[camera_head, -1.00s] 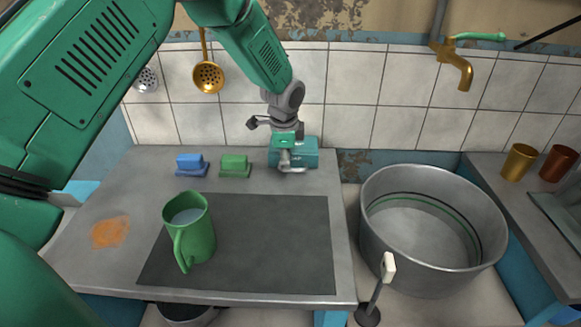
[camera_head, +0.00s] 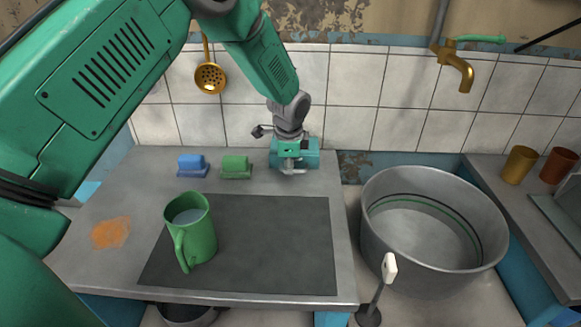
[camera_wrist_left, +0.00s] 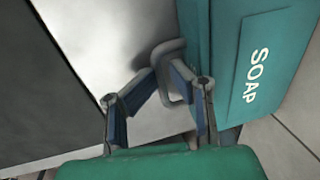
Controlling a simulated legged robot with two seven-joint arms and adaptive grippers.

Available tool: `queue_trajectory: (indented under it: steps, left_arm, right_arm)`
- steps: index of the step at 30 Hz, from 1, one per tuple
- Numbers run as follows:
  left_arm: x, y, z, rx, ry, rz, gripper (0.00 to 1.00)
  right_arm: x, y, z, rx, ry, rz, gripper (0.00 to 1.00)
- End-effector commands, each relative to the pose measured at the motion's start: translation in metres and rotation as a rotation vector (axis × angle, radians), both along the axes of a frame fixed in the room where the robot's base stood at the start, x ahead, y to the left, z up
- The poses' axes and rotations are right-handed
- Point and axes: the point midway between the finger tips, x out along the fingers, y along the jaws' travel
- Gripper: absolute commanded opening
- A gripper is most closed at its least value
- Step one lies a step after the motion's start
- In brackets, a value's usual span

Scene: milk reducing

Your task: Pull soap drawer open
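The soap box (camera_head: 307,152) is a small teal box at the back right of the grey counter, against the tiles. Its face with the word SOAP (camera_wrist_left: 255,70) shows large in the left wrist view. A grey loop handle (camera_wrist_left: 170,47) sticks out from its front, and the drawer looks closed. My left gripper (camera_head: 290,167) is at this handle. In the left wrist view, the blue-padded fingers of my left gripper (camera_wrist_left: 164,70) converge on the handle's outer bar, one finger on each side. They look shut on it. My right gripper is not in view.
A green mug (camera_head: 200,235) stands on the dark mat (camera_head: 270,240). Blue (camera_head: 192,165) and green (camera_head: 236,166) blocks sit left of the soap box. A large metal tub (camera_head: 430,255) stands right of the counter. The counter in front of the soap box is clear.

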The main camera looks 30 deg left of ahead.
Motion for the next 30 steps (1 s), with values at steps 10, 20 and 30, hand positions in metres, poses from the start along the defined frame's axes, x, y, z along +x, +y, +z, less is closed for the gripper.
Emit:
queue_trajectory:
  steps: [10, 20, 30]
  left_arm:
    - [-0.006, 0.001, 0.017, 0.004, -0.001, 0.001, 0.17]
    - [-0.009, -0.002, 0.04, 0.003, -0.001, 0.0, 0.17]
    - [-0.013, -0.006, 0.064, 0.004, -0.002, 0.0, 0.17]
  right_arm:
    - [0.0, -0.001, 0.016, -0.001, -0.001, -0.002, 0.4]
    - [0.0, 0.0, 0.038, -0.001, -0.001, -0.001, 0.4]
    - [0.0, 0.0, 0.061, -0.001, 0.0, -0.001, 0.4]
